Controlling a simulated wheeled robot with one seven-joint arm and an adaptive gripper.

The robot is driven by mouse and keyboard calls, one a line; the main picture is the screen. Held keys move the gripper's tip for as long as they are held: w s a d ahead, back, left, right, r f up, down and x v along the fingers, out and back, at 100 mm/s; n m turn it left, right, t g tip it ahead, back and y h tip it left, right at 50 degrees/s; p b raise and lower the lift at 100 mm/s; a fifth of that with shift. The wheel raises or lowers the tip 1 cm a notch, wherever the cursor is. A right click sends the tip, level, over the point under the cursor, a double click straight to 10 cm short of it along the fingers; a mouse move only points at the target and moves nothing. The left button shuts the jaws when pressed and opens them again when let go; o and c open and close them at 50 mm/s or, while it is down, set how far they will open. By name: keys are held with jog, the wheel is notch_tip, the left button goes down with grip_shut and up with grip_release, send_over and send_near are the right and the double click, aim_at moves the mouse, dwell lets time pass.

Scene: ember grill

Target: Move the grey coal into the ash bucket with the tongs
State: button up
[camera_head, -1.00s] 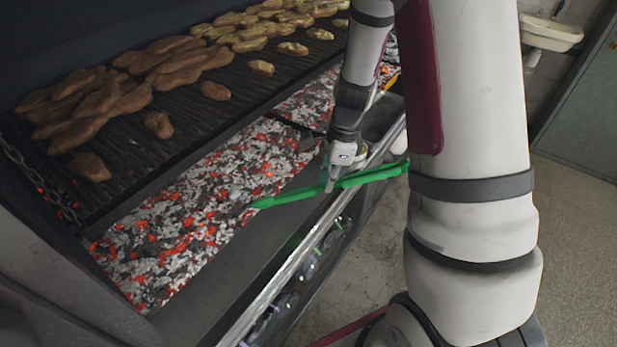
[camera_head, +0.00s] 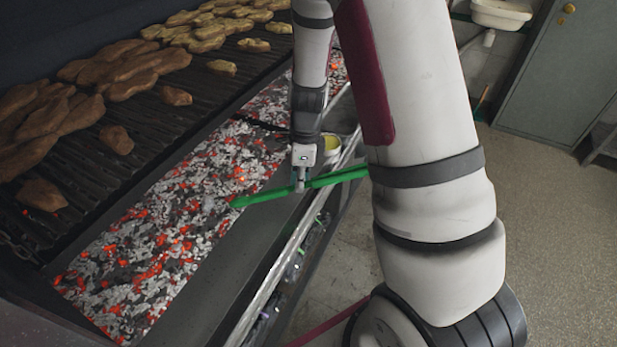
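My gripper (camera_head: 301,184) is shut on the green tongs (camera_head: 262,196) near the middle of their length. The tongs lie across the front ledge of the grill, roughly level. Their tip end points left and reaches over the edge of the coal bed (camera_head: 170,232). The bed holds glowing red coals mixed with grey and white ones. A pale grey coal lies close to the tongs' tip, but I cannot tell whether the tongs touch it or which coal is the task's. I cannot make out an ash bucket for certain; my arm hides part of the right side.
The grill grate (camera_head: 150,115) with brown and yellowish food pieces stands above and behind the coals. A small container with yellow contents (camera_head: 331,143) sits on the ledge behind my gripper. A white basin (camera_head: 500,14) and a grey cabinet (camera_head: 562,70) stand at the back right. The floor is open.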

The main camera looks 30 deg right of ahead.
jog(key=o, duration=0.7)
jog(key=shift+o, duration=0.2)
jog(key=a+f+m+p, duration=0.1)
jog(key=a, duration=0.8)
jog(key=shift+w+f+m+t, duration=0.2)
jog(key=shift+w+m+t, duration=0.1)
jog(key=shift+w+m, duration=0.15)
jog(key=shift+a, duration=0.1)
